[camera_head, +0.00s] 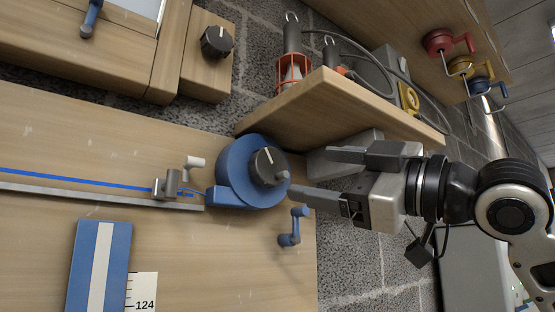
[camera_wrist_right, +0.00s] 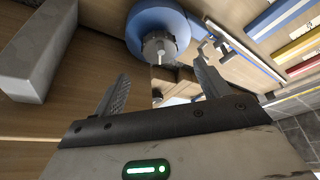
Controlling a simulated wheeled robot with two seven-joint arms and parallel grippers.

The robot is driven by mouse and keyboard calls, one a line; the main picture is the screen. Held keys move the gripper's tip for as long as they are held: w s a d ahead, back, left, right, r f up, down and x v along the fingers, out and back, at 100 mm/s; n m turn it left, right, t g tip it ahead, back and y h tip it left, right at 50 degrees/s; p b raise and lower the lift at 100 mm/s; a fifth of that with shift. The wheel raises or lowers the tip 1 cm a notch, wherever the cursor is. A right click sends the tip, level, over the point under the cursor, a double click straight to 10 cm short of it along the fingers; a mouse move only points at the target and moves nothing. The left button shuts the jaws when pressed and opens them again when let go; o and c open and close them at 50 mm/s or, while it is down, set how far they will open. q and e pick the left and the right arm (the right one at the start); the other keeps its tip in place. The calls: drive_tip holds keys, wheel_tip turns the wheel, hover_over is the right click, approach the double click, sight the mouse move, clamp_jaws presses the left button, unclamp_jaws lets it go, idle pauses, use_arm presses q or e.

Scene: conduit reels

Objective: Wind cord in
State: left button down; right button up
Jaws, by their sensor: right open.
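A round blue reel (camera_head: 238,172) is mounted on the wooden board, with a dark knob (camera_head: 264,162) at its hub and a short grey peg. A blue cord (camera_head: 75,180) runs in from the left towards a small metal guide (camera_head: 165,188) beside the reel. My right gripper (camera_head: 311,171) is open and empty, its fingertips just right of the reel and its peg. In the right wrist view the reel (camera_wrist_right: 150,18) and its grey hub (camera_wrist_right: 158,48) show beyond the parted fingers (camera_wrist_right: 160,70). Whether a finger touches the peg is unclear. My left gripper is not in view.
A blue crank handle (camera_head: 293,226) is on the board, lower right of the reel. Red (camera_head: 440,42), yellow (camera_head: 460,67) and blue (camera_head: 480,85) cranks are at upper right. A blue-and-white block (camera_head: 82,262) is lower left.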

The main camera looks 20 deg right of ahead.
sight(273, 167)
drive_tip(key=p+x, duration=0.1)
drive_tip(key=x, duration=0.7)
drive_tip(key=shift+w+a, duration=0.1)
drive_tip(key=shift+w, duration=0.05)
drive_tip(key=c, duration=1)
